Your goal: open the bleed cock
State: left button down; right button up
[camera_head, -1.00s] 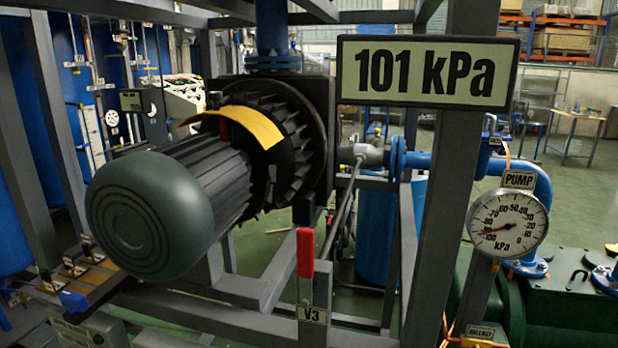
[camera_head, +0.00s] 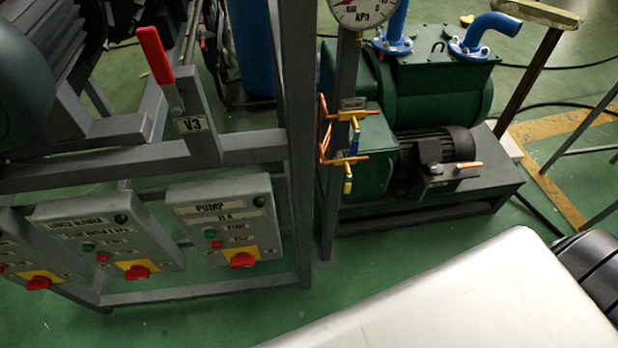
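Two small brass cocks sit one above the other on a grey post beside the pump. The upper cock (camera_head: 350,115) has a blue lever hanging down, below a small plate whose lettering is too small to read. The lower cock (camera_head: 340,161) has a blue part on top and a yellow lever hanging down. Copper tubing (camera_head: 323,130) runs beside both. I cannot tell from lettering which one is the bleed cock. Neither gripper shows; only a pale arm link of mine fills the lower right, apart from the cocks in the picture.
A dial gauge (camera_head: 362,8) is cut off above the cocks. The green pump (camera_head: 440,95) and its motor stand to the right. Control boxes, including PUMP (camera_head: 225,220), and the red V3 lever (camera_head: 155,55) are on the frame at left.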

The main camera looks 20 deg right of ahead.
aim_at(346, 187)
jog(key=k+z, duration=0.15)
jog(key=z, duration=0.8)
